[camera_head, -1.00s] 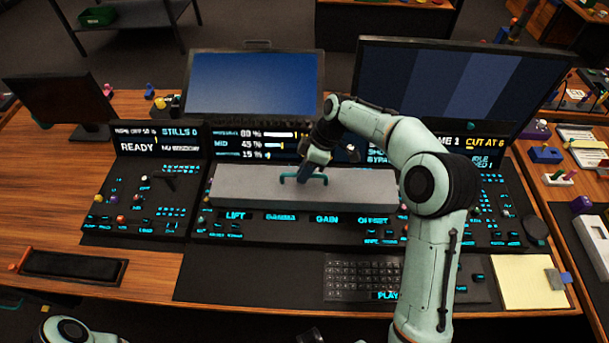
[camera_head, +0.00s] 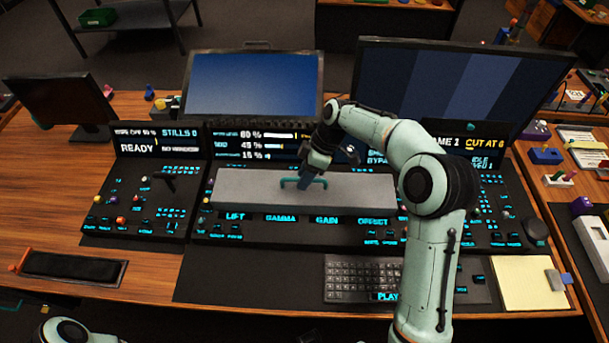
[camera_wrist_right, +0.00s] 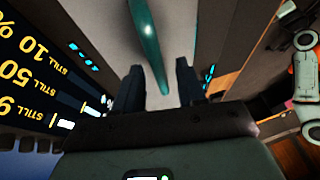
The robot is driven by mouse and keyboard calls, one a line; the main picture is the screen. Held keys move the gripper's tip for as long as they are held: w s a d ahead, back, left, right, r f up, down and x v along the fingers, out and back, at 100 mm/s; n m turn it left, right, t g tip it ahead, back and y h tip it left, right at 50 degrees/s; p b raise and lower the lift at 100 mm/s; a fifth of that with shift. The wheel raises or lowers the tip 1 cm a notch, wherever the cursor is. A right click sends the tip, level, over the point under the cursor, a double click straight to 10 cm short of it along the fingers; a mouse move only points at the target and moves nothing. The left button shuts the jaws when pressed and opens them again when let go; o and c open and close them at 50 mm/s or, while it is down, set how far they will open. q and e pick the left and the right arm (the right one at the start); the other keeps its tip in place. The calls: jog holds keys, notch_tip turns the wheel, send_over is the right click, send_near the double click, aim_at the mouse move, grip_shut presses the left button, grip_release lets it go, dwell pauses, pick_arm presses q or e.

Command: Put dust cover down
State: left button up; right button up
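The dust cover (camera_head: 245,188) is a long grey slab with a teal handle (camera_head: 303,183) on top. It lies level across the middle of the control panel, just above the row labelled lift, gamma, gain and offset. My right gripper (camera_head: 312,178) is at the handle, reaching down from above. In the right wrist view the gripper's two dark fingers (camera_wrist_right: 160,85) stand apart, with the end of the teal handle (camera_wrist_right: 150,45) between them and a gap on each side. My left gripper is out of view; only part of my left arm shows at the bottom left.
Monitors stand behind the panel, including a blue screen (camera_head: 253,83) and a large striped one (camera_head: 455,95). A keyboard (camera_head: 362,278) and a yellow notepad (camera_head: 527,282) lie in front. A dark tray (camera_head: 72,266) is at the left; bare wood lies around it.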

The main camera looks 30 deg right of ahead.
jog(key=p+v, duration=0.1)
jog(key=v, duration=1)
jog(key=shift+d+r, duration=0.2)
jog(key=shift+r, duration=0.05)
